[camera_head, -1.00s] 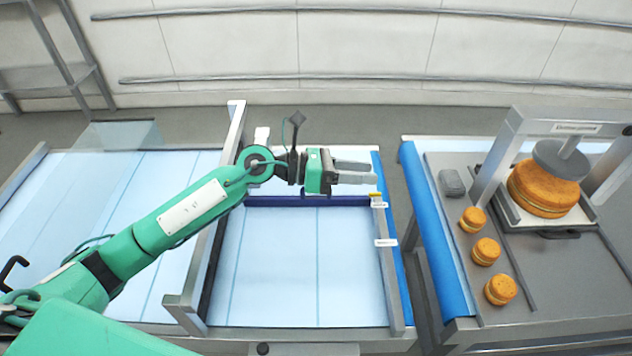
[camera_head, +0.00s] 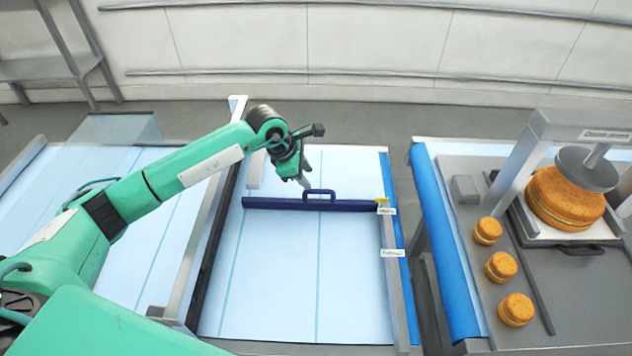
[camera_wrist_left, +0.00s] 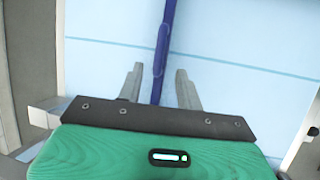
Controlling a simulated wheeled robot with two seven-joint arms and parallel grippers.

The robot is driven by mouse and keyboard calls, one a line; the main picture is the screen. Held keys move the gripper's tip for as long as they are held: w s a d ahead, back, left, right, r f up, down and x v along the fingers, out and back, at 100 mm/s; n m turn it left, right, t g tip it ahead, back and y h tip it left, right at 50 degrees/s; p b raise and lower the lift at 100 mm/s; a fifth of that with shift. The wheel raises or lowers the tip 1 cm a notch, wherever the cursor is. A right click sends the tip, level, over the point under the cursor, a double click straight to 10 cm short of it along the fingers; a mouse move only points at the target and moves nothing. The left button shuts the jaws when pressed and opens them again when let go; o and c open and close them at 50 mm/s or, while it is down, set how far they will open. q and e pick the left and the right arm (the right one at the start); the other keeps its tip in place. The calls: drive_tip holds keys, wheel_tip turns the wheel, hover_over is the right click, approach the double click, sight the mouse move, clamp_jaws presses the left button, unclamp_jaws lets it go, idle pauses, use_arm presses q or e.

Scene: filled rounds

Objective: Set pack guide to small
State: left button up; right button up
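The pack guide is a dark blue bar (camera_head: 270,204) lying across the pale blue-lined bed, with a raised loop handle (camera_head: 319,191) near its middle. A yellow pointer (camera_head: 383,201) at its right end stands beside the upper white label (camera_head: 387,211). A lower white label (camera_head: 392,253) sits nearer me on the right rail; I cannot read either label surely. My left gripper (camera_head: 306,184) points down just behind the handle's left side. In the left wrist view its fingers (camera_wrist_left: 158,84) are apart, with the blue guide (camera_wrist_left: 161,60) showing between them. I see no grip on it. My right gripper is out of view.
The bed nearer me is clear. Metal rails (camera_head: 204,235) border it. On the right, a table (camera_head: 470,300) with a blue edge holds several orange-brown filled rounds (camera_head: 501,266), a grey block (camera_head: 465,189) and a press (camera_head: 586,168) over a large round.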

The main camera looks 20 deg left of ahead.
sight(319, 190)
use_arm(q)
drive_tip(key=p+x, duration=0.2)
drive_tip(key=x, duration=0.4)
drive_tip(key=shift+w+d+f, duration=0.2)
drive_tip(key=shift+w+f, duration=0.05)
drive_tip(key=shift+f, duration=0.4)
clamp_jaws()
